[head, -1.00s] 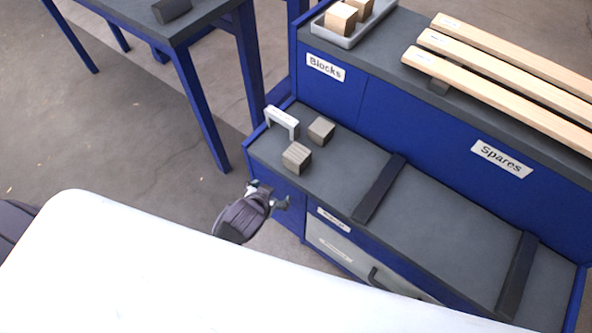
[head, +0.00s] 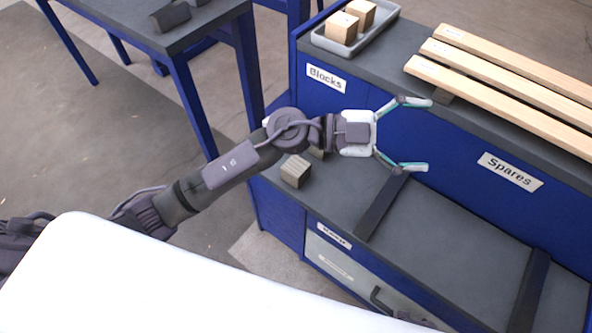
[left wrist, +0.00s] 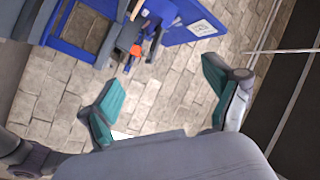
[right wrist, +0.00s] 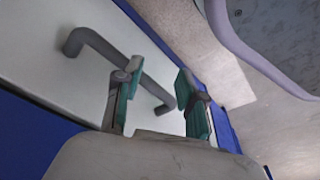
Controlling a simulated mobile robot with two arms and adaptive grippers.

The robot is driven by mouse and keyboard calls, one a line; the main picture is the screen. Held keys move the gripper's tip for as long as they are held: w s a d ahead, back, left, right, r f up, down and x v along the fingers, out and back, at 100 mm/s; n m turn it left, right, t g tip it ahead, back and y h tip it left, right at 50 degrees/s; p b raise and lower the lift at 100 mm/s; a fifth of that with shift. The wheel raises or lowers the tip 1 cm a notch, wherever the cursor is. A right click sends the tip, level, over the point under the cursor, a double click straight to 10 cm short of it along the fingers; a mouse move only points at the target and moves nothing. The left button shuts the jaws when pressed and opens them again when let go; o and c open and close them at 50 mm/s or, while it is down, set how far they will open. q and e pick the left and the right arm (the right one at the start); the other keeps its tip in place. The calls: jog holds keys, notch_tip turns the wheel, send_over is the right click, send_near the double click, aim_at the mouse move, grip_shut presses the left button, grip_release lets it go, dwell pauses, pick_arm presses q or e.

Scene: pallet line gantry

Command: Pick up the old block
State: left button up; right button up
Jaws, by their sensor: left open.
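A weathered grey-brown wooden block (head: 296,171) sits on the grey lower bench top in the head view. A second similar block (head: 317,153) behind it is mostly hidden by my left arm. My left gripper (head: 420,134) is open and empty, above the bench to the right of both blocks, its fingers pointing right. In the left wrist view, its spread fingers (left wrist: 160,82) have only floor and distant furniture beyond them; no block shows there. My right gripper (right wrist: 158,78) shows in the right wrist view with its fingers apart, close to a grey drawer handle (right wrist: 108,55).
A grey tray (head: 345,48) with pale blocks stands on the upper shelf, above the "Blocks" label (head: 326,77). Pale planks (head: 500,80) lie above the "Spares" label (head: 510,171). Dark strips (head: 382,205) cross the lower bench. A table (head: 215,12) stands at the upper left.

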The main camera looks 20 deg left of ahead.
pick_arm(q)
notch_tip(320, 180, down, 5)
jog(key=s+m+g+y, duration=0.1)
jog(key=m+g+y, duration=0.2)
jog(key=y, duration=0.1)
jog(key=n+y, duration=0.5)
jog(key=y, duration=1)
send_over(296, 166)
notch_tip(296, 166, down, 10)
jog(key=f, duration=0.3)
jog(key=f+b, duration=0.1)
jog(key=f, duration=0.3)
jog(key=shift+w+a+f, duration=0.1)
jog(key=shift+w+a, duration=0.1)
jog(key=shift+s+d+f+b, duration=0.1)
jog(key=shift+f+b, duration=0.2)
jog(key=shift+f, duration=1.25)
jog(key=shift+s+d+f+b, duration=0.1)
jog(key=shift+f+b, duration=0.15)
jog(key=shift+f, duration=1.25)
pick_arm(e)
notch_tip(296, 166, up, 6)
jog(key=w, duration=0.2)
jog(key=shift+w+a+r, duration=0.15)
jog(key=shift+w+r, duration=0.05)
